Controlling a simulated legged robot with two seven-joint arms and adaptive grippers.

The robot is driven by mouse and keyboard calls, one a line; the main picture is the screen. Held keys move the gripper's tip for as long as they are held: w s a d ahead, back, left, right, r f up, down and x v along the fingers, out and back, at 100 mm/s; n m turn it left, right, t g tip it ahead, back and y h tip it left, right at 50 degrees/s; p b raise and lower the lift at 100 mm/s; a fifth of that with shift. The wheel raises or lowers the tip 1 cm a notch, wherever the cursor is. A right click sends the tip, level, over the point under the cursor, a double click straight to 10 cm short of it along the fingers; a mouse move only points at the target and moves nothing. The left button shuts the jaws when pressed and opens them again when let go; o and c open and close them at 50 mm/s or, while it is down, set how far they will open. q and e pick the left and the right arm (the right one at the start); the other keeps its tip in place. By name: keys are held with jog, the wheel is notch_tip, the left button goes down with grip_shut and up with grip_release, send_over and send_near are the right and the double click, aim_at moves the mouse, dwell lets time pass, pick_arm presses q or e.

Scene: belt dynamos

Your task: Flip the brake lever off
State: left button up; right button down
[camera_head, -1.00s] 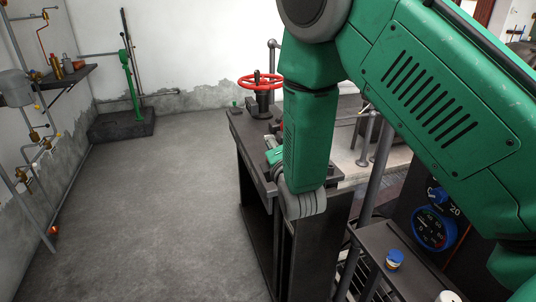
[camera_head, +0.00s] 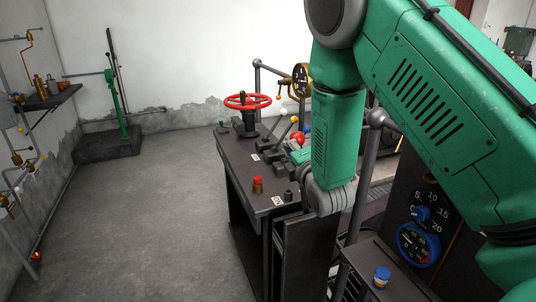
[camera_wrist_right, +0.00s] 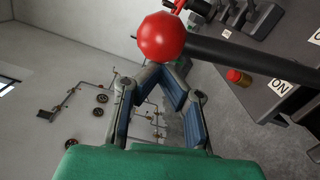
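A lever with a red ball knob (camera_wrist_right: 162,36) and a black shaft crosses the top of the right wrist view. A red knob (camera_head: 298,138) also shows in the head view, among several levers on the dark control bench (camera_head: 240,165). No label marks which one is the brake lever. My right gripper (camera_wrist_right: 165,78) is open and empty, with its fingertips close to the red ball; whether they touch it I cannot tell. In the head view my right arm mostly hides this gripper and part of the levers. My left gripper is not in view.
On the bench are a red handwheel (camera_head: 247,101), a red-topped button (camera_head: 257,185) and an ON label (camera_head: 277,201). A gauge panel (camera_head: 418,245) and a blue knob (camera_head: 382,274) stand at the lower right. The floor (camera_head: 150,220) to the left is clear.

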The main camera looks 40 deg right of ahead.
jog(key=s+d+m, duration=0.1)
jog(key=s+d, duration=0.1)
jog(key=d, duration=0.5)
jog(key=s+d+r+m+p, duration=0.1)
jog(key=s+d+m, duration=0.1)
jog(key=d, duration=0.6)
jog(key=shift+r+m, duration=0.25)
jog(key=shift+m, duration=0.05)
jog(key=shift+w, duration=0.15)
